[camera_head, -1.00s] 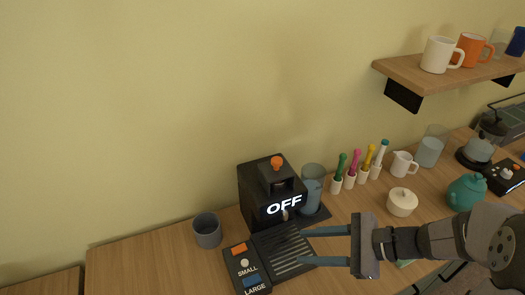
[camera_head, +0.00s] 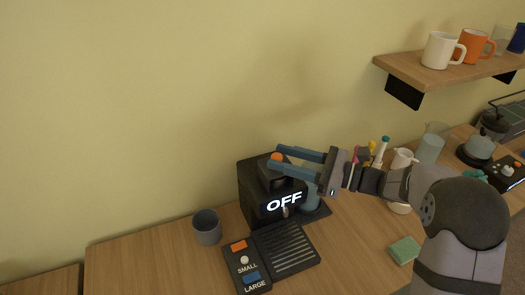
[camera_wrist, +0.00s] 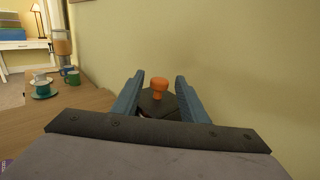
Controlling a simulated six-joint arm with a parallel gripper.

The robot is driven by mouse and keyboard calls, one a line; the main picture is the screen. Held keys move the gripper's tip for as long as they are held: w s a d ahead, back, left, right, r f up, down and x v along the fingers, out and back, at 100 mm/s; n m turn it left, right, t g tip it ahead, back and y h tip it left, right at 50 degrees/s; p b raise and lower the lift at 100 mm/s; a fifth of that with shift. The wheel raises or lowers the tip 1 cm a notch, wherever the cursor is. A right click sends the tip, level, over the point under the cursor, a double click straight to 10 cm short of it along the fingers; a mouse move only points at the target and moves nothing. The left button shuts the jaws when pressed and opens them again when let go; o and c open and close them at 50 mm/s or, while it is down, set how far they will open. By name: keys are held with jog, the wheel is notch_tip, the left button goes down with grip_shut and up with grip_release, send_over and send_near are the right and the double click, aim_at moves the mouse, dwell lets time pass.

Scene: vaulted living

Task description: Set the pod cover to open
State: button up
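The black coffee machine (camera_head: 257,205) stands on the wooden counter with "OFF" lit on its front. Its pod cover (camera_head: 268,178) is the dark piece on top with an orange knob (camera_head: 276,157). The knob also shows in the wrist view (camera_wrist: 158,88), standing upright between my two blue fingers. My gripper (camera_head: 275,158) is open, with its fingertips at the top of the machine. One finger is on each side of the knob in the wrist view, with gaps left and right. I cannot tell from the head view how exactly the fingertips line up in height with the knob.
A grey cup (camera_head: 207,228) stands left of the machine. A panel with SMALL and LARGE buttons (camera_head: 246,266) and a drip grille (camera_head: 286,249) lie in front. A green sponge (camera_head: 404,250) lies to the right. A shelf (camera_head: 440,77) with mugs hangs above right.

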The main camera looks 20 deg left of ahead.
aim_at(262, 161)
jog(key=shift+a+p, duration=1.1)
jog(key=shift+a, duration=1.9)
grip_shut()
